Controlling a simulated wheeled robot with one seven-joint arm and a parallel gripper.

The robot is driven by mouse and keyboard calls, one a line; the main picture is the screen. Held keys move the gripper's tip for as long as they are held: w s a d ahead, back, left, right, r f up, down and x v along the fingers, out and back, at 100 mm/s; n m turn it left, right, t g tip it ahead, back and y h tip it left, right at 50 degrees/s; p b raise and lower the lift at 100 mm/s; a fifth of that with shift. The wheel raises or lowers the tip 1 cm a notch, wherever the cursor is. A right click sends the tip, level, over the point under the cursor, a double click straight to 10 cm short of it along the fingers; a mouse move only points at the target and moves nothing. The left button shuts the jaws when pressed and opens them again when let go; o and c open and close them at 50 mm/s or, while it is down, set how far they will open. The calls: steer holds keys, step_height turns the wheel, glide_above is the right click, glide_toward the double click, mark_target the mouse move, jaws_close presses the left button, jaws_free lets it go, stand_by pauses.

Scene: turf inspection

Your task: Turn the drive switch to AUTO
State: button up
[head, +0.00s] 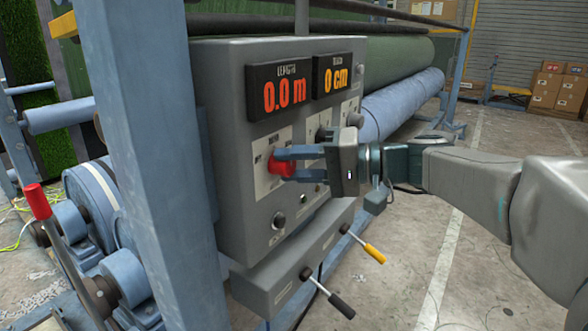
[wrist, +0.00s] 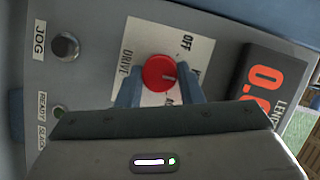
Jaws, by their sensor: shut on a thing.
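The drive switch is a round red knob (head: 282,164) on a pale label plate (head: 265,183) on the front of the grey control box. In the wrist view the knob (wrist: 158,73) has a white pointer mark towards the right of the picture. The plate reads DRIVE and OFF; other lettering, including the start of a word below the knob, is partly hidden by my gripper. My gripper (head: 284,162) reaches in from the right, its two blue fingers on either side of the knob and shut on it.
The control box (head: 225,125) has displays reading 0.0 m (head: 285,92) and 0 cm (head: 336,78). Below the switch are a JOG button (head: 279,221) and lever handles, black (head: 341,305) and yellow (head: 374,252). A blue post (head: 150,130) stands close left. Floor at right is open.

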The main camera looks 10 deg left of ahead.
steer(key=m+y, duration=0.1)
steer(key=m, duration=0.2)
steer(key=m+y, duration=0.1)
steer(key=m, duration=0.2)
steer(key=shift+f, duration=0.2)
steer(key=m+t+y, duration=0.1)
steer(key=m, duration=0.2)
steer(key=m+t+y+p, duration=0.1)
steer(key=m, duration=0.2)
steer(key=shift+f+m, duration=0.15)
steer(key=shift+m, duration=0.15)
steer(key=o, duration=1)
steer(key=shift+c, duration=0.2)
steer(key=v, duration=1.3)
steer(key=shift+d+f+p, duration=0.3)
steer(key=shift+p, duration=0.05)
